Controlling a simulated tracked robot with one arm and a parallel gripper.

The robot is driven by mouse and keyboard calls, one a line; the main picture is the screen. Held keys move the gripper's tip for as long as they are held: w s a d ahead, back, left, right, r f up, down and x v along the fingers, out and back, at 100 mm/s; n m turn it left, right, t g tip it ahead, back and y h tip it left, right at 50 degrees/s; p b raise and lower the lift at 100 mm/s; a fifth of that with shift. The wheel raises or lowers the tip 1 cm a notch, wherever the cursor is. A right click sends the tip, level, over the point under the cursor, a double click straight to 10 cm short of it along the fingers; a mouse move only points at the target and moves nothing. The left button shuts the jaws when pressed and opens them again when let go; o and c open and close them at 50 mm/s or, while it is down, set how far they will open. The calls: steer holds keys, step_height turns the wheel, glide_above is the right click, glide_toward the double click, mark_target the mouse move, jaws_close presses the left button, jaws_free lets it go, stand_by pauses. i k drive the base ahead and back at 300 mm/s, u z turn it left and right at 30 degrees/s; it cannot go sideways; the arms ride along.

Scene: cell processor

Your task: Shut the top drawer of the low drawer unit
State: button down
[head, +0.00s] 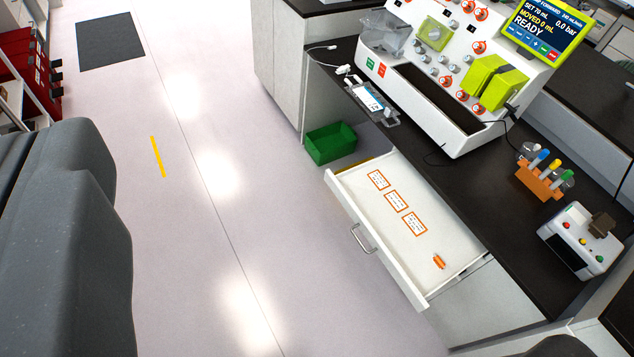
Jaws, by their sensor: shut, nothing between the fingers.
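The top drawer (388,262) of the low drawer unit is pulled well out from under the dark worktop, right of centre in the head view. It is white, with a metal bar handle (362,238) on its front. Inside lie several orange-bordered white labels (396,201) and a small orange item (438,262). The low drawer unit (490,305) shows a pale side below the drawer. My gripper's fingers do not show. A large dark grey part at the left edge looks like my own arm, apart from the drawer.
A green bin (331,143) stands on the floor just beyond the drawer. A white machine (440,70), an orange tube rack (541,178) and a small white device (582,243) stand on the dark worktop (450,190). The pale floor (240,200) in front of the drawer is clear.

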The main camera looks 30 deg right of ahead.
mark_target(409, 259)
steer(key=z, duration=0.15)
steer(key=i, duration=0.9)
steer(key=z, duration=0.3)
